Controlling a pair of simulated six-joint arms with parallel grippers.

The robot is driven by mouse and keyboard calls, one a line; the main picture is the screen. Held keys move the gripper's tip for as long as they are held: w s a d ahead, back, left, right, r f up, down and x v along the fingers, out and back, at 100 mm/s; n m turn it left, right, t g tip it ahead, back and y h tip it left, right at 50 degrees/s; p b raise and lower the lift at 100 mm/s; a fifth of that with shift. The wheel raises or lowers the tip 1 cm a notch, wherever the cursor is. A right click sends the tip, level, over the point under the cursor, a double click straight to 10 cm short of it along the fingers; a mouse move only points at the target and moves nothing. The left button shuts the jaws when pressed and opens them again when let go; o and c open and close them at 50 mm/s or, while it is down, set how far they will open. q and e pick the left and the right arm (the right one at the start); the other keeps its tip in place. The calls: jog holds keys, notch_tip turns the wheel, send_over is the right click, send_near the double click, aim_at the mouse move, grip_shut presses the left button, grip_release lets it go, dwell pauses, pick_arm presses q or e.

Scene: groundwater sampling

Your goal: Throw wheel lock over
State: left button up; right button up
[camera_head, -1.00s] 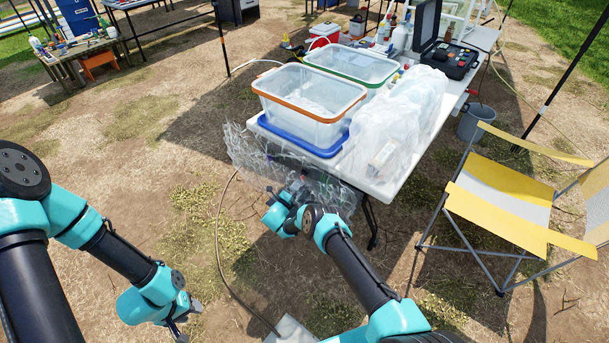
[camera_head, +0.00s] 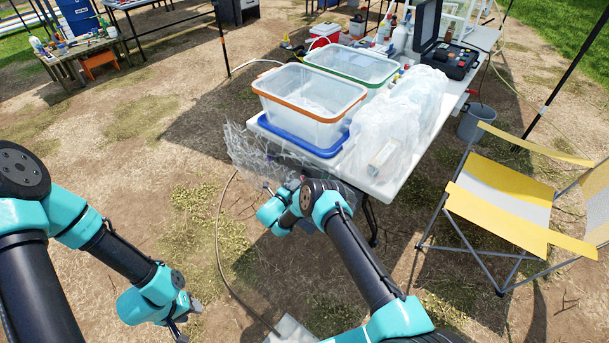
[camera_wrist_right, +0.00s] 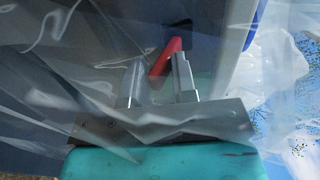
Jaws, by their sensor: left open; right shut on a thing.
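In the right wrist view a short red lever (camera_wrist_right: 170,52) shows between and just beyond my right gripper's fingertips (camera_wrist_right: 158,76). I take it to be the wheel lock, though its base is hidden. My right gripper is shut on it. Clear plastic film (camera_wrist_right: 75,95) lies across much of this view and blurs the contact. In the head view my right gripper is at the near edge of the table, mostly hidden by its own wrist and by film. My left gripper (camera_head: 184,328) is open and empty over bare ground at the lower left.
The white table (camera_head: 405,185) carries an orange-rimmed clear bin (camera_head: 300,112), a green-rimmed bin (camera_head: 350,66) and bunched plastic sheeting (camera_head: 385,135). A yellow folding chair (camera_head: 500,215) stands at the right. A hose (camera_head: 222,245) runs over the ground. The ground between the arms is mostly open.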

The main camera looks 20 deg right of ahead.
jog(key=shift+w+d+r, duration=0.15)
jog(key=shift+d+r, duration=0.1)
jog(key=shift+a+r+g+y, duration=0.1)
jog(key=shift+r+g+y, duration=0.3)
jog(key=shift+r+y, duration=0.45)
jog(key=shift+c, duration=0.7)
jog(key=shift+s+a+r, duration=0.1)
jog(key=shift+s+r, duration=0.15)
jog(key=o, duration=0.7)
jog(key=shift+a, duration=0.1)
jog(key=shift+o, duration=0.2)
jog(key=shift+a, duration=0.1)
jog(key=v, duration=1.7)
jog(key=shift+a+r, duration=0.2)
jog(key=shift+r, duration=0.05)
jog(key=shift+d, duration=0.1)
